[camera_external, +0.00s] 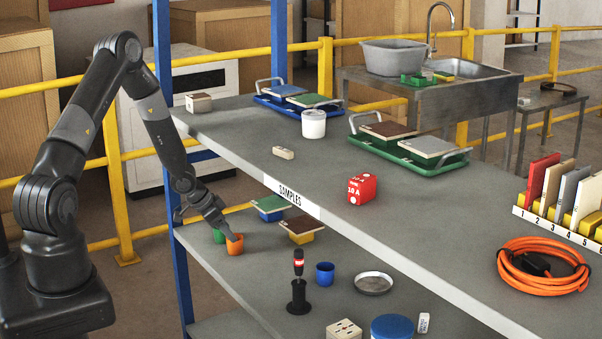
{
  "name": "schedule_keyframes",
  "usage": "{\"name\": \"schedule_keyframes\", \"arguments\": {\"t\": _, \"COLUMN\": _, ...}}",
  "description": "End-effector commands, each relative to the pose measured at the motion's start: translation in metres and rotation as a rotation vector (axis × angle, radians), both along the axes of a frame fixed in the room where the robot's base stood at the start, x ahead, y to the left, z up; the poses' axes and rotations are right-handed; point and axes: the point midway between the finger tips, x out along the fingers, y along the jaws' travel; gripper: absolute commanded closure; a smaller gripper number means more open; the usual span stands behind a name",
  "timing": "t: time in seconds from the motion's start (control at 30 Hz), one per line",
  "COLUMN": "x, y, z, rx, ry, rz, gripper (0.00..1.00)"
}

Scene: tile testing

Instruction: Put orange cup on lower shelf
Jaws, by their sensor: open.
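The orange cup (235,245) stands on the lower shelf (245,285), near its left end. My gripper (228,234) is at the cup's rim, reaching down from the upper left. The jaws are open; whether a finger touches the cup or reaches inside it cannot be told at this size. A green item (218,236), perhaps another cup, is partly hidden behind my gripper, just left of the orange cup.
Tile samples on coloured blocks (302,227) stand right of the cup. A blue cup (325,273), a tool in a black stand (299,285) and a metal dish (373,283) are farther right.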

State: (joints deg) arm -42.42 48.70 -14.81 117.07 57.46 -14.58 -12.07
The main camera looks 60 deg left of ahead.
Motion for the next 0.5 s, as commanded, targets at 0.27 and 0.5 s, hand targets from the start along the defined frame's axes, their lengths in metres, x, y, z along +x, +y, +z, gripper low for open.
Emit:
{"name": "schedule_keyframes", "arguments": {"t": 0.27, "x": -0.027, "y": 0.007, "z": 0.041, "rx": 0.001, "ry": 0.000, "rz": 0.003, "gripper": 0.33}}
{"name": "schedule_keyframes", "arguments": {"t": 0.5, "x": -0.037, "y": 0.008, "z": 0.057, "rx": -0.001, "ry": 0.000, "rz": 0.002, "gripper": 0.33}}
